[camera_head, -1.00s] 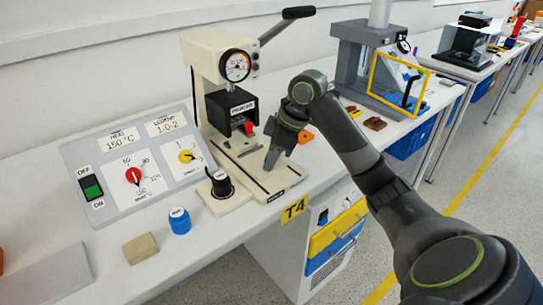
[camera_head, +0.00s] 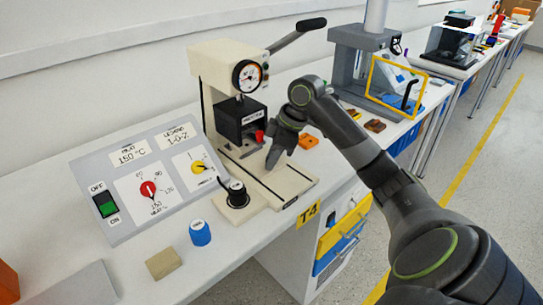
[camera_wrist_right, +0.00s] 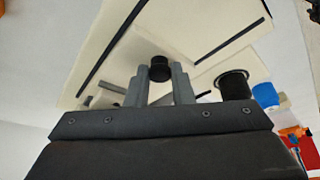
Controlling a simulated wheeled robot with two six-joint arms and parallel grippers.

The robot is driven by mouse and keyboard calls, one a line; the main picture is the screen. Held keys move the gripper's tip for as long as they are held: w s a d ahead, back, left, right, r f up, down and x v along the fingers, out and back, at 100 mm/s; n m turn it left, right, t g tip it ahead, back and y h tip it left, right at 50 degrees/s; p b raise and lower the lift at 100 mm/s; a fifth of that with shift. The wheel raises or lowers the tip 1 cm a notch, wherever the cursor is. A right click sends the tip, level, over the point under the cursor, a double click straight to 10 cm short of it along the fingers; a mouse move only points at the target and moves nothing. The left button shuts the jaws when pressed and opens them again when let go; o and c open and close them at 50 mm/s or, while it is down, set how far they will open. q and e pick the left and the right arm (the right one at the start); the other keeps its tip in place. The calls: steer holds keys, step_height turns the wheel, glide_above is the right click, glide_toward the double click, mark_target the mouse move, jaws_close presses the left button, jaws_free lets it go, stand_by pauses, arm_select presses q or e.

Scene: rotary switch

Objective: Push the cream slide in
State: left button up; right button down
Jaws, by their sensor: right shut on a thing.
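A cream press (camera_head: 215,65) with a round gauge and a black lever handle stands on the bench. Its cream base (camera_head: 290,188) extends toward the front, with dark lines along it. My right gripper (camera_head: 272,166) is low over this base, in front of the black press head. In the right wrist view its fingers are shut on a small black knob (camera_wrist_right: 160,69), above a cream surface (camera_wrist_right: 190,30) with black lines. I cannot tell the cream slide's edges from the base, and the gripper hides part of it. My left gripper is not in view.
A control panel (camera_head: 128,205) with red and yellow knobs stands left of the press. A black round knob (camera_head: 237,193) sits beside the base. A blue cap (camera_head: 200,232) and a tan block (camera_head: 163,263) lie in front. An orange piece (camera_head: 308,141) lies behind my gripper.

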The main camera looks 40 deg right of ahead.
steer(key=c, duration=1.6)
jaws_free()
steer(key=shift+w+r, duration=0.15)
steer(key=o, duration=0.3)
steer(key=shift+w, duration=0.15)
steer(key=shift+o, duration=0.2)
steer(key=shift+d+r, duration=0.1)
steer(key=shift+r, duration=0.15)
arm_select(q)
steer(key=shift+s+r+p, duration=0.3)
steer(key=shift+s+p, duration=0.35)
steer(key=shift+p, duration=0.35)
arm_select(e)
steer(key=v, duration=1.6)
steer(key=shift+s+r, duration=0.3)
steer(key=shift+s, duration=0.05)
steer(key=shift+d, duration=0.1)
